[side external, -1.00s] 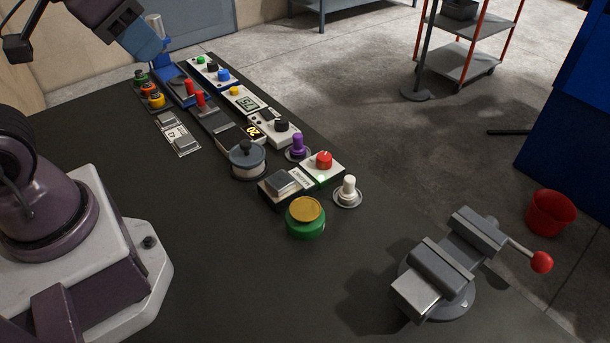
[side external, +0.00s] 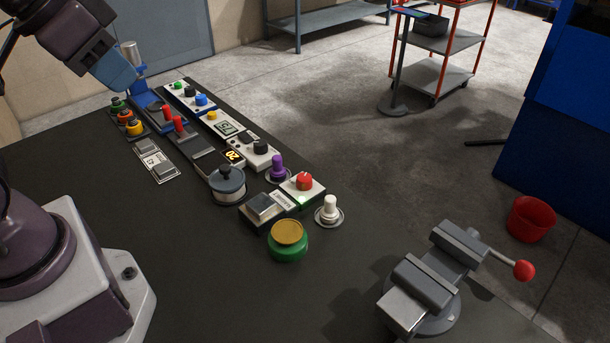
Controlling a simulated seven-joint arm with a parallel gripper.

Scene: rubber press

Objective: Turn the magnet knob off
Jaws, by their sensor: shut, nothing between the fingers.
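A red knob (side external: 304,181) sits on a small white box (side external: 312,192) at the near end of the row of controls. A green light glows on the box's front face. A white label (side external: 283,200) beside it has text too small to read surely, so I cannot confirm that this is the magnet knob. My gripper (side external: 124,78) is at the upper left, shut and empty, with its blue-grey fingers pointing down and right. It is far from the red knob, in front of a blue press-like device (side external: 139,84) and partly overlapping it in the picture.
A purple knob (side external: 278,168), a white knob (side external: 329,208), a green-and-gold button (side external: 288,240) and a grey block (side external: 263,207) surround the red knob. A lidded grey pot (side external: 228,185) stands to its left. A vise (side external: 424,288) stands at the lower right.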

